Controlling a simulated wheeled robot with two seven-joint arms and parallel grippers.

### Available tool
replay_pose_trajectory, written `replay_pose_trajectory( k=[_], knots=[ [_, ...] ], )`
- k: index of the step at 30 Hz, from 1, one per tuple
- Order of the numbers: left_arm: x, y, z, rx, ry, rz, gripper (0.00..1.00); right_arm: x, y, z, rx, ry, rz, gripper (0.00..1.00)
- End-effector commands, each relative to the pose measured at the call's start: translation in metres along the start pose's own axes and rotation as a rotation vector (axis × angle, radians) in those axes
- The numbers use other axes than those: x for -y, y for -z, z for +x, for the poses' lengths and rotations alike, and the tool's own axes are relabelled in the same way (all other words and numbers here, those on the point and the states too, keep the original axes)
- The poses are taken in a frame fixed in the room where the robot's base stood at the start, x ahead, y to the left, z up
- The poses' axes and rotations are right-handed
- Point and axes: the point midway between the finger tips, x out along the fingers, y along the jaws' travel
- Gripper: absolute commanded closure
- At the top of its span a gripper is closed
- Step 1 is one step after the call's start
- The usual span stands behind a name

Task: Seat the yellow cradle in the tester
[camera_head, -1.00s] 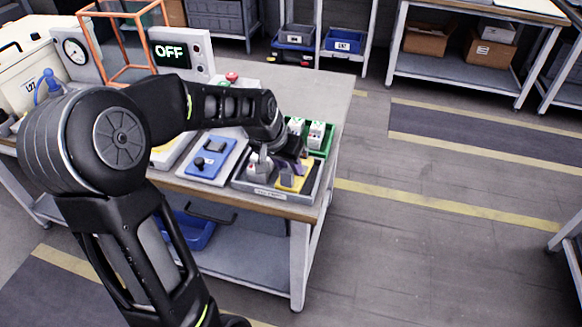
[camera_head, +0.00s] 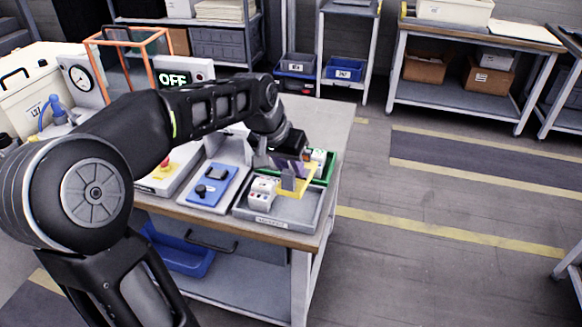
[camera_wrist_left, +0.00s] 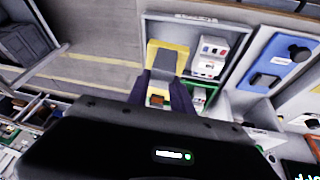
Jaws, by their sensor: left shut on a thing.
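The yellow cradle (camera_head: 308,180) is held by my left gripper (camera_head: 290,180) above the grey tray (camera_head: 290,222), at the bench's right end. In the left wrist view the yellow cradle (camera_wrist_left: 181,49) sits between the fingers of my left gripper (camera_wrist_left: 165,62), with a grey part at its middle. The fingers hide some of it. The tester appears to be the unit with the OFF display (camera_head: 173,77) and orange frame (camera_head: 130,45) at the back left. My arm hides part of its front. My right gripper is not in view.
White blocks (camera_head: 262,193) stand in the grey tray. A green bin (camera_head: 327,172) with white items is behind it. A blue plate (camera_head: 212,187) and a box with a red button (camera_head: 167,160) lie left. A gauge (camera_head: 80,78) is at back left. The floor right is clear.

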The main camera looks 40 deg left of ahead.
Motion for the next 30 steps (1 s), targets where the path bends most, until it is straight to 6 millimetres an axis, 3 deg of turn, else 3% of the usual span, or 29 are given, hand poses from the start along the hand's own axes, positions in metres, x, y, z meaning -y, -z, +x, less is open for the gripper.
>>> replay_pose_trajectory(
  k=[6, 10, 14, 22, 25, 30],
  knots=[
    [-0.001, 0.001, 0.001, -0.001, -0.001, 0.002, 1.0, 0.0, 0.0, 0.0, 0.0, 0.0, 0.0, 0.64],
    [-0.015, 0.001, 0.01, 0.004, -0.007, 0.018, 1.0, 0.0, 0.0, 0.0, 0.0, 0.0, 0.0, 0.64],
    [-0.05, 0.0, 0.031, 0.014, -0.023, 0.058, 1.0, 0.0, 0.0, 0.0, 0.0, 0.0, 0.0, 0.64],
    [-0.144, -0.014, 0.076, 0.024, -0.067, 0.168, 1.0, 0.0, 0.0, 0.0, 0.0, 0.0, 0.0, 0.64],
    [-0.163, -0.019, 0.084, 0.024, -0.077, 0.187, 1.0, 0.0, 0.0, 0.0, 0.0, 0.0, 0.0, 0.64],
    [-0.169, -0.02, 0.086, 0.021, -0.08, 0.194, 1.0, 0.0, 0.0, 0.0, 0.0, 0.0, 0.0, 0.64]
  ],
)
